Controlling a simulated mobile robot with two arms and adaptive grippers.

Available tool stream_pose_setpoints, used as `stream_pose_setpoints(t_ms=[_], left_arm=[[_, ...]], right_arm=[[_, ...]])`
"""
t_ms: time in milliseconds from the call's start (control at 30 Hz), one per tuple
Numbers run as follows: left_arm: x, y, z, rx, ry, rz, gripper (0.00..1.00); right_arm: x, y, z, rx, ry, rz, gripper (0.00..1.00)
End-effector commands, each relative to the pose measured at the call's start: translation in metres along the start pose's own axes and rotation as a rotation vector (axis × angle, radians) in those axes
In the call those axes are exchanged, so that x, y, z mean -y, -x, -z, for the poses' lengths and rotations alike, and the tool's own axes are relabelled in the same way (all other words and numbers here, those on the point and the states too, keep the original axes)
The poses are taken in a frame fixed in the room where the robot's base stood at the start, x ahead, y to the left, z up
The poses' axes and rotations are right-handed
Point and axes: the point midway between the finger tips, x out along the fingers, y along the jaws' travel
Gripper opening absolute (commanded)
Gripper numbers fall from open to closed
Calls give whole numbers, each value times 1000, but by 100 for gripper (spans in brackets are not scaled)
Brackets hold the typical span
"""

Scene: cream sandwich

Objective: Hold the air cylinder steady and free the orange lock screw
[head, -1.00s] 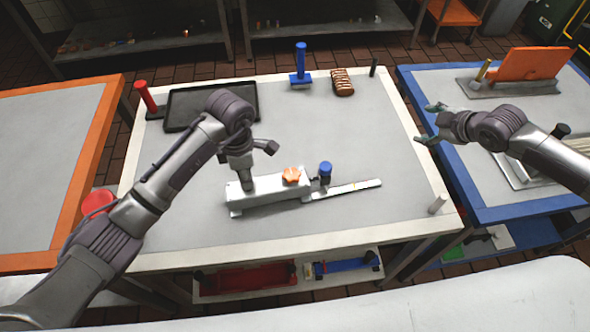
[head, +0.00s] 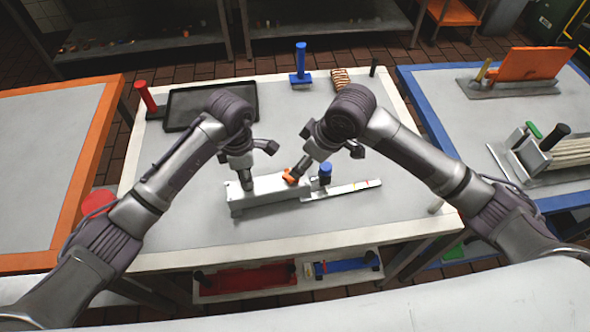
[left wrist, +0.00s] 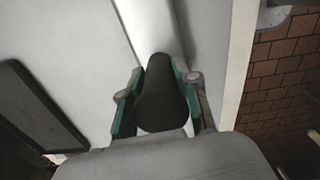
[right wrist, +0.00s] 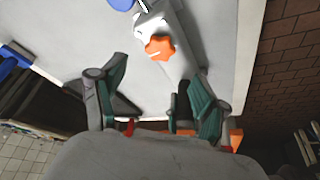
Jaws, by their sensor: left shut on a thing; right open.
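The white air cylinder (head: 268,198) lies on the middle table. A black handle (left wrist: 160,98) stands at its left end. My left gripper (head: 247,184) is shut on this handle, with green pads on both sides in the left wrist view. The orange lock screw (head: 288,176) sits on top of the cylinder, partly covered by my right gripper (head: 294,172) in the head view. In the right wrist view the screw (right wrist: 158,47) shows whole, ahead of my open right fingers (right wrist: 160,92), with nothing between them. Contact with the screw is not visible.
A blue knob (head: 325,168) and a flat metal strip (head: 355,187) are at the cylinder's right end. A dark tray (head: 180,118), a blue-handled tool (head: 301,75) and a brown ridged food item (head: 340,77) lie at the back. The front tabletop is clear.

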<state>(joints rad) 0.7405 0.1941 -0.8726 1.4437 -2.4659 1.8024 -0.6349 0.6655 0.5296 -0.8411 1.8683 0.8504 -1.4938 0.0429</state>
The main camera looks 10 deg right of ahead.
Motion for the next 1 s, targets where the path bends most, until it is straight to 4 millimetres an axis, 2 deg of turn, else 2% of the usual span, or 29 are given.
stream_pose_setpoints(t_ms=[33, 200, 400, 800, 1000], left_arm=[[0, 0, 0, 0, 2, -1, 0], [0, 0, 0, -1, 2, -1, 0], [-1, 0, 0, -1, 2, -1, 0], [-1, 0, 0, -2, 2, -2, 0], [-1, 0, 1, -2, 2, -2, 0]], right_arm=[[1, -12, 0, 3, -2, 3, 74], [1, -44, 0, 1, -2, 3, 74], [0, -69, 0, 0, 0, 1, 74], [0, -76, 0, 0, 1, 0, 74], [0, -76, 0, 0, 1, 0, 40]])
